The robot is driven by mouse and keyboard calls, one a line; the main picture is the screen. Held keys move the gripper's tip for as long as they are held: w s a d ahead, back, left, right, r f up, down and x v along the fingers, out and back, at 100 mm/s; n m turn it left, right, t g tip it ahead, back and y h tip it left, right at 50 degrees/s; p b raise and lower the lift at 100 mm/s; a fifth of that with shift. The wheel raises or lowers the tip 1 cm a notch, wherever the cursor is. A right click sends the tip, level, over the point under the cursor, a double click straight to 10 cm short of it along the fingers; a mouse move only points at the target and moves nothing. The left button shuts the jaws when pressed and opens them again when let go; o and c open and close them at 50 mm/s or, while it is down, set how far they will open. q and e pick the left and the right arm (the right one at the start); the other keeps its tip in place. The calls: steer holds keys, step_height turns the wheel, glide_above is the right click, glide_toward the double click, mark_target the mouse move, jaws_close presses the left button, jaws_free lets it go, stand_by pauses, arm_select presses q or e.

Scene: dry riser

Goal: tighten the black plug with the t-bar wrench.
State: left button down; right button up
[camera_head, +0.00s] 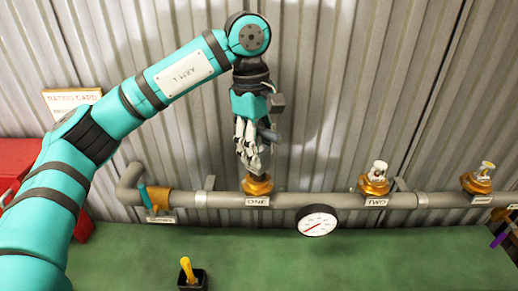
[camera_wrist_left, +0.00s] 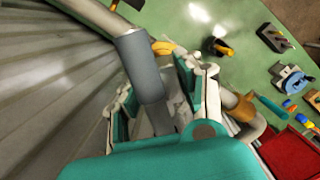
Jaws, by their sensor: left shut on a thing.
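My left gripper (camera_head: 250,168) points down just above the brass fitting (camera_head: 257,186) at the label ONE. It is shut on a dark grey bar, which I take for the t-bar wrench (camera_head: 268,135); one end sticks out to the right of the fingers. In the left wrist view the wrench (camera_wrist_left: 143,68) shows as a thick grey cylinder between the fingers (camera_wrist_left: 168,100), with the brass fitting partly visible beyond it. I cannot make out the black plug; the fingers cover the top of fitting ONE. My right gripper is not in view.
A grey pipe (camera_head: 345,200) runs along the ribbed wall, with a gauge (camera_head: 317,220), fitting TWO (camera_head: 375,181) and another fitting (camera_head: 478,181). A teal lever valve (camera_head: 155,199) is at left. A black holder with a yellow handle (camera_head: 187,270) stands on the green bench (camera_head: 260,262), otherwise largely clear in front.

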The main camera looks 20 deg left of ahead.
mark_target(260, 127)
arm_select(q)
steer(key=shift+r+p, duration=2.3)
steer(key=shift+r, duration=1.25)
steer(key=shift+f, duration=0.1)
